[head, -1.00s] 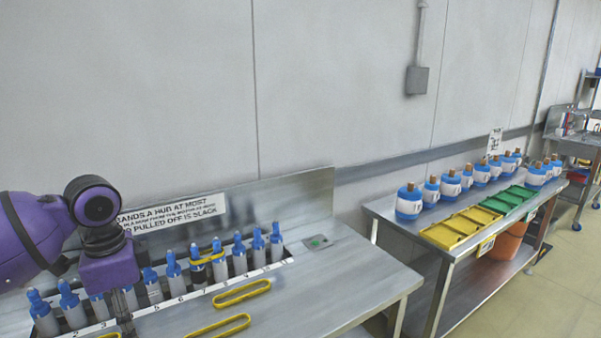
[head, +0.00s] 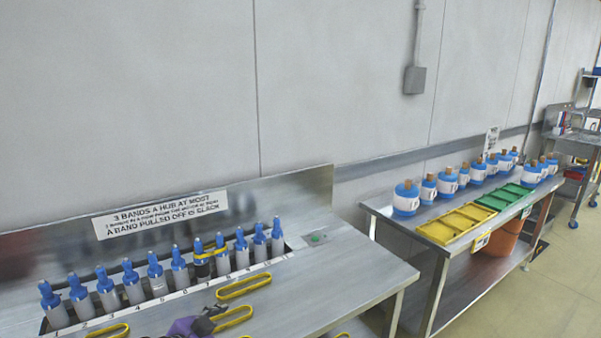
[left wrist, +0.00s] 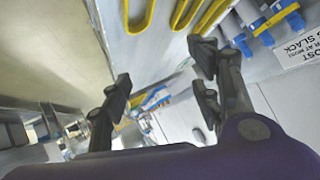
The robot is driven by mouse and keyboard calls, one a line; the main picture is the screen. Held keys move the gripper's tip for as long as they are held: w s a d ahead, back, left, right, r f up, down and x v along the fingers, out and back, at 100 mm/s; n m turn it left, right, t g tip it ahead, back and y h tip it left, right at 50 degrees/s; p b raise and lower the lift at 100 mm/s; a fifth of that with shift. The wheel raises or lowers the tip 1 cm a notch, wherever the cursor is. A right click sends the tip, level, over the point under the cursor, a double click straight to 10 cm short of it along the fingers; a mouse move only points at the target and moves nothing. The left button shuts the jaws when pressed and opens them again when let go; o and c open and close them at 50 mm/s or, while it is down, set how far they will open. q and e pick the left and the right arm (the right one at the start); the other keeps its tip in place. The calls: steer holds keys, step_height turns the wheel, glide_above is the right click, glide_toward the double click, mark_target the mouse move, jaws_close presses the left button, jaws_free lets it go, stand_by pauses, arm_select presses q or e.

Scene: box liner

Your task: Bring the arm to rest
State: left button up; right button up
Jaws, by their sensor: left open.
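My left gripper (head: 207,322) shows only in part at the bottom edge of the head view, low over the near bench beside a loose yellow band. In the left wrist view its dark fingers (left wrist: 162,80) stand wide apart with nothing between them. A row of blue-topped grey hubs (head: 155,276) stands upright in the numbered rack at the back of the bench. A yellow band (head: 211,254) is around hubs toward the right of the row. My right gripper is not in view.
Loose yellow bands (head: 243,288) lie on the metal bench (head: 335,278) in front of the rack. A sign (head: 160,216) is on its backboard. A second table to the right holds blue jars (head: 406,198), yellow trays (head: 455,224) and green trays (head: 506,199).

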arm_select(q)
steer(key=s+f+n+y, duration=0.1)
steer(key=s+f+n, duration=0.2)
steer(key=s+f, duration=0.4)
steer(key=s+a+f+n+g+y+p, duration=0.1)
steer(key=s+f, duration=0.6)
steer(key=s, duration=1.1)
steer(key=s+a+f+n+y, duration=0.1)
steer(key=s+f+n, duration=0.3)
steer(key=s, duration=0.9)
step_height(320, 180, down, 4)
steer(key=shift+r+n+g+y, duration=0.1)
steer(key=shift+n+g+y, duration=0.2)
steer(key=shift+g+y, duration=0.15)
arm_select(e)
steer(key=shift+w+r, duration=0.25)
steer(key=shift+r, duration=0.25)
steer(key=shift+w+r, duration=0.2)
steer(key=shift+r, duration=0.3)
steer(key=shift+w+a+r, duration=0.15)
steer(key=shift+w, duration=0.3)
arm_select(q)
steer(key=shift+s+a, duration=0.1)
